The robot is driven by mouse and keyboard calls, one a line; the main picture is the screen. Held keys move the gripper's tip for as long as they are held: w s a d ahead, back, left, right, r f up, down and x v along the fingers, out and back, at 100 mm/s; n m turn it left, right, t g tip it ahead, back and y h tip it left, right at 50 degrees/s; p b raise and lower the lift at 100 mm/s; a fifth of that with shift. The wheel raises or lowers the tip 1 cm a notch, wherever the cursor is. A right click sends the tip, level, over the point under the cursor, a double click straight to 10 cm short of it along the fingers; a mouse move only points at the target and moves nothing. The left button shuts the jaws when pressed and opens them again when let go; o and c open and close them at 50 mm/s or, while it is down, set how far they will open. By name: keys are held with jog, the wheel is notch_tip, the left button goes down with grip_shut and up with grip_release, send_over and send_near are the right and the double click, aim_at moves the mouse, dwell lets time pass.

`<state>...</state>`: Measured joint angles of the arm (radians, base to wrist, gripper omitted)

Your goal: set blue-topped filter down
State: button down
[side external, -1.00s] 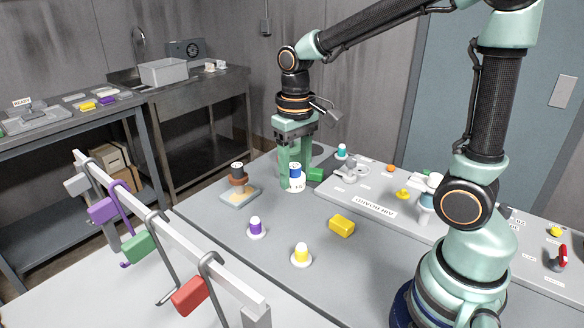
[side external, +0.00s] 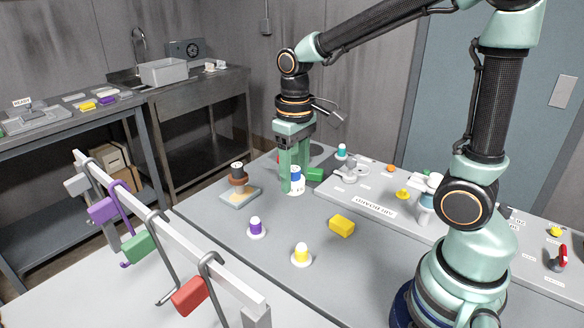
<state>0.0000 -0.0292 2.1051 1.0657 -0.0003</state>
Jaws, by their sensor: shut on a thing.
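The blue-topped filter (side external: 297,184), a white body with a blue top, stands upright at the grey table's surface, left of the labelled board. My gripper (side external: 294,179) points down with its green fingers closed around the filter. One finger covers part of the filter's left side. The filter's base looks level with the table top, but I cannot tell whether it bears on it.
A green block (side external: 315,175) lies close to the right of the filter. A dark-topped stand (side external: 238,184) is to the left. A purple-topped piece (side external: 256,229), a yellow-topped piece (side external: 301,255) and a yellow block (side external: 342,226) are in front, with bare table between.

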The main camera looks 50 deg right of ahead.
jog(key=shift+d, duration=0.1)
jog(key=s+d+r+m, duration=0.2)
jog(key=s+d+m, duration=0.2)
jog(key=d+m, duration=0.5)
jog(key=m, duration=0.3)
send_over(361, 225)
notch_tip(361, 225, down, 19)
jog(key=shift+f, duration=0.1)
jog(key=c, duration=0.5)
grip_release()
jog(key=shift+f, duration=0.1)
jog(key=shift+c, duration=0.2)
